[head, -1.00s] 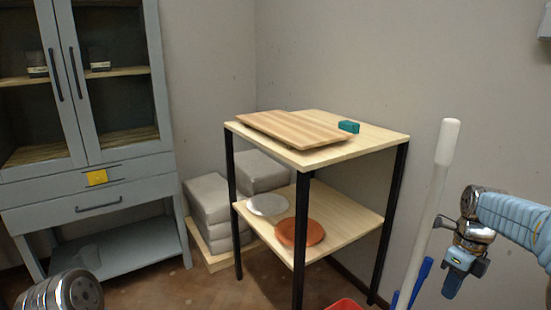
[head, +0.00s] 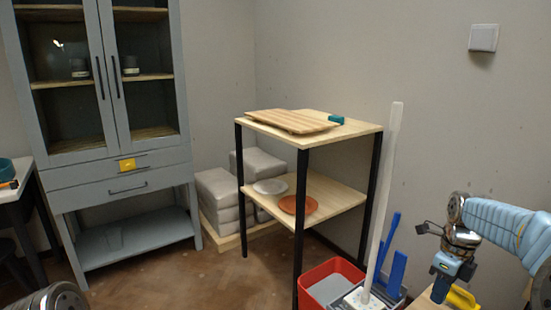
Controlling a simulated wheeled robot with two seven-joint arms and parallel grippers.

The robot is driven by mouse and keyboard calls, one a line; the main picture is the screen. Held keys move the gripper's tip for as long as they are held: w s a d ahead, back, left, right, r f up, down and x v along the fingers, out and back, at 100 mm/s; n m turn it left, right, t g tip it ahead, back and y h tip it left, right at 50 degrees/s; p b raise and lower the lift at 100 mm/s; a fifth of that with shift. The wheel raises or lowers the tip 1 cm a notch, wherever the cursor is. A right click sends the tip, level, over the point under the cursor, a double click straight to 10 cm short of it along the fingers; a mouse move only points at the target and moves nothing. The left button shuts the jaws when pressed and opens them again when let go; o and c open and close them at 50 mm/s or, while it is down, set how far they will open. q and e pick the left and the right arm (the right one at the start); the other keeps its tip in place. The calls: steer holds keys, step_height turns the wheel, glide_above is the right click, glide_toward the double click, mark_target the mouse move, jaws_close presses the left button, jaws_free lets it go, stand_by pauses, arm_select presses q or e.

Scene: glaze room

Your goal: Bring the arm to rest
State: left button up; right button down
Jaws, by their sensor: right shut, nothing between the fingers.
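My right arm comes in from the right edge in its pale blue sleeve (head: 500,226). Of my left arm only a round metal joint (head: 58,300) shows at the bottom left; the left gripper is out of view.
The shelf stand (head: 345,134) holds a wooden board (head: 290,121), a teal block (head: 336,119) and two plates. A red bin (head: 318,273), a white pole (head: 385,200) and blue-handled tools (head: 397,272) stand near the right arm. A grey cabinet (head: 118,170) is at left.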

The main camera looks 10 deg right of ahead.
steer(key=w+a+f+n+y, duration=0.1)
steer(key=w+a+f+n, duration=0.1)
steer(key=a+f+n, duration=0.75)
steer(key=w+a+f+n, duration=0.1)
steer(key=a+f+n, duration=0.4)
steer(key=f, duration=0.8)
arm_select(q)
steer(key=shift+w+d, duration=0.1)
steer(key=shift+w, duration=0.2)
arm_select(e)
steer(key=s+a+f+n+y, duration=0.1)
steer(key=s+a+f+n, duration=0.6)
steer(key=a, duration=0.2)
steer(key=s+a+f+n+t+y, duration=0.1)
steer(key=s+a+f+n, duration=0.5)
steer(key=s+a+n, duration=0.1)
steer(key=shift+s+a+f, duration=0.35)
steer(key=shift+s+a, duration=0.45)
steer(key=shift+a, duration=0.25)
